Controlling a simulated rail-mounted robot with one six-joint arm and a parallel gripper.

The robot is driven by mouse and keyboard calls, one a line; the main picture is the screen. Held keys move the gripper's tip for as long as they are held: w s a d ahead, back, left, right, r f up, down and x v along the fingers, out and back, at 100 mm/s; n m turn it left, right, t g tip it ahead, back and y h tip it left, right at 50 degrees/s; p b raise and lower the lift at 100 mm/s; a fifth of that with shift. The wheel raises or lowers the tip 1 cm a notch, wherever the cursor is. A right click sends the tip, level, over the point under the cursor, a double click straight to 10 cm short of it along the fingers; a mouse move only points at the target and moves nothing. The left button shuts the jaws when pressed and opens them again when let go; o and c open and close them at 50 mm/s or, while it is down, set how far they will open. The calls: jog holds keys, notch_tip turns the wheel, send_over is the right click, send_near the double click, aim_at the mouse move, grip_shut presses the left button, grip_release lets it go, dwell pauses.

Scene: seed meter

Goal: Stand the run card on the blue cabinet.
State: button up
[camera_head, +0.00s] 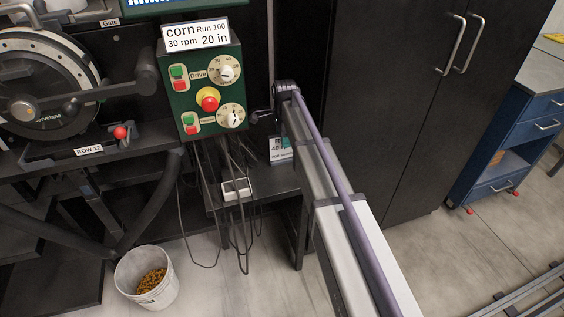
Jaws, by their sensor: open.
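A white sign (195,36) reading "corn Run 100, 30 rpm 20 in" stands on the green control box. The blue cabinet (518,135) is at the far right; only part of its top shows. My gripper (257,117) is small and dark, beside the control box's lower right edge and above the card. It is open, with nothing seen in it.
The green control box (204,95) has knobs and hanging cables (233,215). A tall black cupboard (400,110) stands between bench and blue cabinet. A white bucket of grain (146,278) is on the floor. The seed meter (45,90) is at left.

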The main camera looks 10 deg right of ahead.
jog(key=shift+f, duration=0.4)
grip_shut()
